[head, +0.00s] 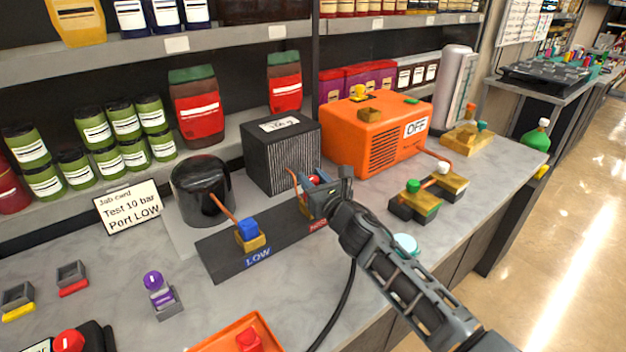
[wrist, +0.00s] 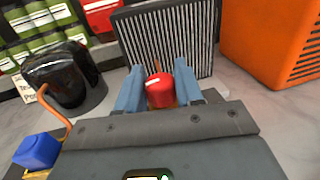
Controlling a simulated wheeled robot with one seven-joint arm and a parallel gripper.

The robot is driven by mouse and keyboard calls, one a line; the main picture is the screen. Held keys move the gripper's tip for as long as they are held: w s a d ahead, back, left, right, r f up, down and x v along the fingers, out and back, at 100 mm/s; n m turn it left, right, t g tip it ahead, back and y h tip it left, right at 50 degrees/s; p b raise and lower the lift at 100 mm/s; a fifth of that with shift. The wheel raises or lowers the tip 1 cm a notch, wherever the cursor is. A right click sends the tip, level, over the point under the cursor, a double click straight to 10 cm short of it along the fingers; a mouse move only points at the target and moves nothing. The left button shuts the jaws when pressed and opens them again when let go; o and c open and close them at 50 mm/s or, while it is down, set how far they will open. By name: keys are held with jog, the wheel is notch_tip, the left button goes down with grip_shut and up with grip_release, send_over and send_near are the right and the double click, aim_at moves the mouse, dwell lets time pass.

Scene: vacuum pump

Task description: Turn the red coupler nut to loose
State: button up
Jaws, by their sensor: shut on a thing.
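The red coupler nut (wrist: 160,90) sits between the two blue-grey fingers of my gripper (wrist: 158,88) in the wrist view. The fingers are shut on its sides, and a white mark shows on its top. In the head view my gripper (head: 322,190) reaches over the right end of the dark port block (head: 285,236), and only a little of the red nut (head: 314,179) shows. A blue nut on a brass fitting (head: 248,230) stands at the block's left end, above the label LOW. The label under the red nut is partly hidden by my gripper.
A black ribbed box (head: 283,160) stands right behind my gripper. A glossy black cylinder (head: 202,188) is to the left, and an orange pump (head: 375,135) marked OFF to the right. A job card (head: 128,208) reads "Test 10 bar, Port LOW". An orange tray (head: 232,335) lies in front.

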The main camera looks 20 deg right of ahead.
aim_at(317, 183)
jog(key=o, duration=0.9)
jog(key=shift+o, duration=0.2)
jog(key=shift+s+d, duration=0.25)
jog(key=shift+s, duration=0.5)
jog(key=shift+s+d, duration=0.15)
jog(key=shift+s, duration=1.1)
jog(key=shift+s+d, duration=0.1)
jog(key=shift+s, duration=1.75)
jog(key=shift+o, duration=0.2)
